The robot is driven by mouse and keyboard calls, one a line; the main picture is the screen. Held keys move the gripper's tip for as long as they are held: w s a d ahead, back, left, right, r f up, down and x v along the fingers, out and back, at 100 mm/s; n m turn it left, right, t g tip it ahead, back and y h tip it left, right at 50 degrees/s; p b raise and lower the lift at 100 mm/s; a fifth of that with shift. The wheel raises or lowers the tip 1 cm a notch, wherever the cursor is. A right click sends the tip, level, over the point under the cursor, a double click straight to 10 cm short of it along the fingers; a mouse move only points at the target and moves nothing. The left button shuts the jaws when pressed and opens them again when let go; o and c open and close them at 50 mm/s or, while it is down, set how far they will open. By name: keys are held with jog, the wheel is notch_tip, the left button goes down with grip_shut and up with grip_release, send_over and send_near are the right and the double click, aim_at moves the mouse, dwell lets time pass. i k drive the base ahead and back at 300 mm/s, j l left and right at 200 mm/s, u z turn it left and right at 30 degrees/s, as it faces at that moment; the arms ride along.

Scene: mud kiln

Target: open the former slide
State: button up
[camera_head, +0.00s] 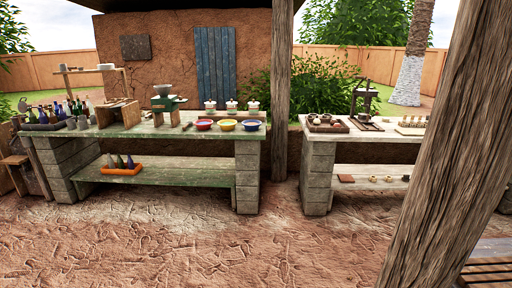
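I cannot pick out the former slide for sure at this distance. A dark upright press-like device (365,102) stands on the right bench (345,133), on a dark base. A green device with a grey bowl on top (164,100) stands on the left bench (140,129). Whether any sliding part on either is open or shut is too small to tell. My gripper is not in view.
A thick wooden post (445,150) blocks the near right and hides part of the right bench. A thinner post (281,90) stands between the benches. The dirt floor (200,245) in front is clear.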

aim_at(363, 119)
jog(key=i+j+u, duration=0.55)
jog(key=i, duration=0.25)
jog(key=i+u, duration=0.25)
jog(key=i, duration=0.15)
jog(key=i+z, duration=0.2)
jog(key=i, duration=0.3)
jog(key=i+z, duration=0.25)
jog(key=i, duration=0.25)
jog(key=i+j+z, duration=0.2)
jog(key=i, duration=0.25)
jog(key=i+l+z, duration=0.15)
jog(key=i+z, duration=0.25)
jog(key=i, duration=0.25)
jog(key=i+j+z, duration=0.1)
jog(key=i+z, duration=0.25)
jog(key=i, duration=0.25)
jog(key=i+j+z, duration=0.25)
jog(key=i+z, duration=0.15)
jog(key=i, duration=0.25)
jog(key=i+j+z, duration=0.1)
jog(key=i+z, duration=0.3)
jog(key=i+j+z, duration=0.25)
jog(key=i+z, duration=0.15)
jog(key=i, duration=0.1)
